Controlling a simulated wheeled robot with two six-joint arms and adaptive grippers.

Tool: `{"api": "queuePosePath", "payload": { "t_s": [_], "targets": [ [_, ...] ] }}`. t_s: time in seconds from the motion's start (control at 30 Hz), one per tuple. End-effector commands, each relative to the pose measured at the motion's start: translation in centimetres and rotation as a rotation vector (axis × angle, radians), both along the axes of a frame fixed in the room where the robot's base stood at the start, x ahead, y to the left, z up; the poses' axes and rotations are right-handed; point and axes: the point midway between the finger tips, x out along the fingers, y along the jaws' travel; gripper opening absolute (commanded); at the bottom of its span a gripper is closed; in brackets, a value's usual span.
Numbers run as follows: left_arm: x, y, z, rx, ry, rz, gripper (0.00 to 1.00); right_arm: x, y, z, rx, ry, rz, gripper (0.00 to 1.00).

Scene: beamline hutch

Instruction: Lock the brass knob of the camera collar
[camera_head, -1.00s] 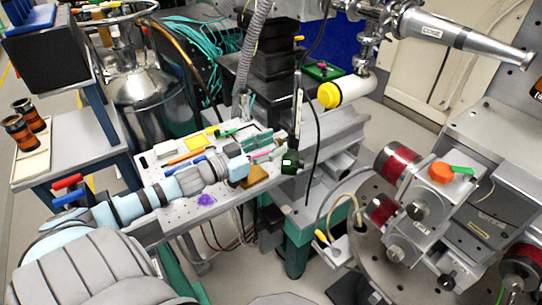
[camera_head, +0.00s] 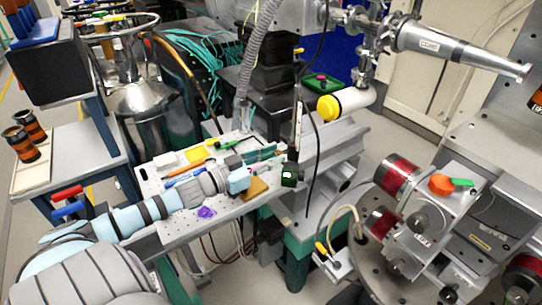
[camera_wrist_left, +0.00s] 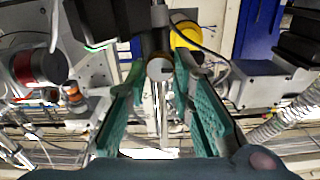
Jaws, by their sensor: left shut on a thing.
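My left gripper (camera_head: 277,153) reaches from the left across the perforated board to a dark upright post (camera_head: 297,118). In the left wrist view, its teal fingers (camera_wrist_left: 161,68) are shut on a small round knob (camera_wrist_left: 160,69) with a greyish end face. The knob sits in front of a dark vertical part, which I take for the camera collar on the post. The knob's brass colour does not show clearly. In the head view the knob is hidden or too small to make out. A small black and green box (camera_head: 289,176) is at the post's lower end. My right gripper is not in view.
The perforated board (camera_head: 178,232) carries pens, colored blocks and a purple item (camera_head: 206,212). A white cylinder with a yellow cap (camera_head: 329,107) is right of the post. A dark cable hangs beside the post. Red-banded cylinders (camera_head: 398,174) stand further right.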

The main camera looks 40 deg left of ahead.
Motion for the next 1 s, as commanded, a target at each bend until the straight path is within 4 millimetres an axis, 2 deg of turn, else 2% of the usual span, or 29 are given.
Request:
{"api": "queuePosePath", "payload": {
  "t_s": [0.27, 1.0],
  "targets": [
    [0.0, -0.1, 0.1, 0.169, -0.050, 0.001, 0.00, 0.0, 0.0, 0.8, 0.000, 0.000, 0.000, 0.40],
    [-0.1, -0.3, 0.0, 0.838, -0.249, 0.001, 0.00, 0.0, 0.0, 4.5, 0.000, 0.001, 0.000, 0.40]
  ]
}}
